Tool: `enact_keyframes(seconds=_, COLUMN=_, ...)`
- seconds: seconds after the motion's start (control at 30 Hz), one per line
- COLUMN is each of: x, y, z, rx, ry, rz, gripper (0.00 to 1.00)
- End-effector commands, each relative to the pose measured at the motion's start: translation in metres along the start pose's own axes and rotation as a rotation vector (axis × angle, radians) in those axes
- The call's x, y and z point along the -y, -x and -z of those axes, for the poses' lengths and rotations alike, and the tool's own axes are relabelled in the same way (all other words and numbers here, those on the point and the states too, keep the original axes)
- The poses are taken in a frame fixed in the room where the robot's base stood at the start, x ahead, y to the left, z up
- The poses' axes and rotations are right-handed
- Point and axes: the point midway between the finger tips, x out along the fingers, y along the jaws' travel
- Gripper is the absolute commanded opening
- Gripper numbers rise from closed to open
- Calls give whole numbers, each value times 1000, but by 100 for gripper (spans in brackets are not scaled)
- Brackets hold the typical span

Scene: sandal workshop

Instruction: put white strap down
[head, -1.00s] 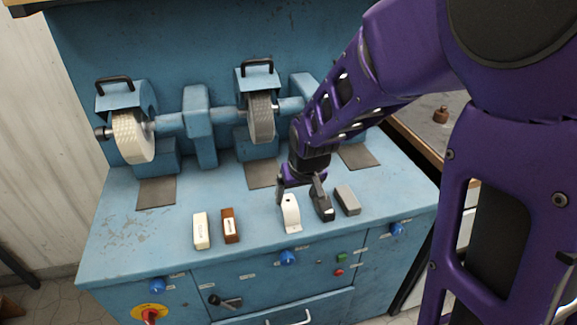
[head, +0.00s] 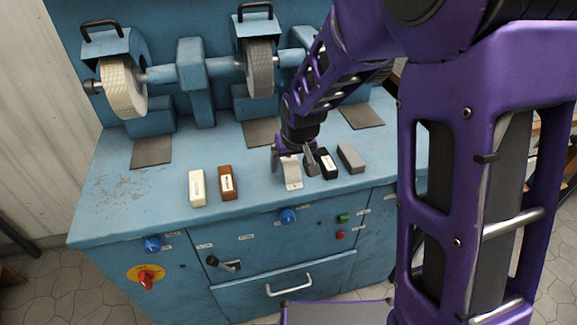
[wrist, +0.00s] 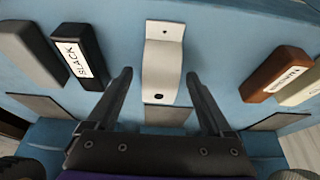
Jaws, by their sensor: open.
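The white strap (head: 292,173) is a curved band with a hole at its end. It rests on the blue bench top (head: 225,156), and in the wrist view the strap (wrist: 162,62) lies between my fingers with a gap on each side. My gripper (head: 292,168) is open around the strap and does not visibly touch it. In the wrist view both fingertips of my gripper (wrist: 160,76) show, one on each side of the strap.
A black block (head: 327,164) and a grey block (head: 351,159) lie right of the strap. A brown block (head: 228,183) and a cream block (head: 197,188) lie left. Two grinding wheels (head: 122,88) (head: 260,68) stand behind. Bench top at far left is clear.

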Motion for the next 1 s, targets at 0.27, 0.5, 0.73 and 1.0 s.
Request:
enact_keyframes(seconds=0.27, x=0, y=0, z=0, rx=1, ry=0, rz=0, gripper=44)
enact_keyframes(seconds=0.5, x=0, y=0, z=0, rx=1, ry=0, rz=0, gripper=0)
enact_keyframes(seconds=0.73, x=0, y=1, z=0, rx=0, ry=0, rz=0, gripper=0)
enact_keyframes(seconds=1.0, x=0, y=38, z=16, rx=-4, ry=0, rz=0, gripper=0)
